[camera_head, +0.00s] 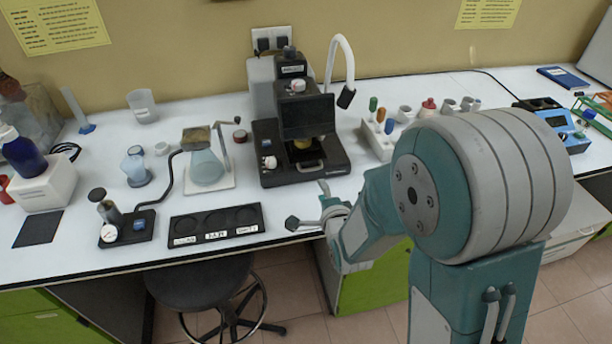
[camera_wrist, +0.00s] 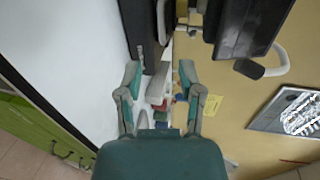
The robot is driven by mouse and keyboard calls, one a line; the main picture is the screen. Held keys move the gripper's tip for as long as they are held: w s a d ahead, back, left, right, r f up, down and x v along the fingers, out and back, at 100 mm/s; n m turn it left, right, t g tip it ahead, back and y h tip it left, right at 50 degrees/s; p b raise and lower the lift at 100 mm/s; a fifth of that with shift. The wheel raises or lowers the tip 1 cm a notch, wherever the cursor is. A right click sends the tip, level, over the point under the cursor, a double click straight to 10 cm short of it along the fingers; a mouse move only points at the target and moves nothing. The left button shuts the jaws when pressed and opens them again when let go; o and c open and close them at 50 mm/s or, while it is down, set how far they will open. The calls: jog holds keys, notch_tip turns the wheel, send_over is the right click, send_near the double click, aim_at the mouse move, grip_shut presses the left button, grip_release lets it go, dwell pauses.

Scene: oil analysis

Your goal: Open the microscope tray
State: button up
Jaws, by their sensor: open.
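The microscope (camera_head: 268,88) stands upright on the white bench, with a dark screen on its front and a black base. Its tray (camera_head: 308,166) shows low at the front of the base, with a light handle, and looks shut. My gripper (camera_head: 308,205) is open and empty in front of the microscope's base, near the bench's front edge and apart from the tray. In the wrist view my gripper's two fingers (camera_wrist: 159,72) are spread. Beyond them the microscope's dark base (camera_wrist: 138,22) and screen (camera_wrist: 245,25) show at the top, turned sideways.
A black labelled holder (camera_head: 217,224) lies left of my gripper. A flask (camera_head: 205,168) on a stand is left of the microscope. A rack of coloured-top items (camera_head: 378,139) and a white curved lamp (camera_head: 343,62) are to its right. A stool (camera_head: 200,285) stands below the bench.

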aim_at(310, 170)
jog(key=x, duration=1.1)
jog(key=shift+a+r, duration=0.1)
jog(key=shift+a, duration=0.05)
grip_shut()
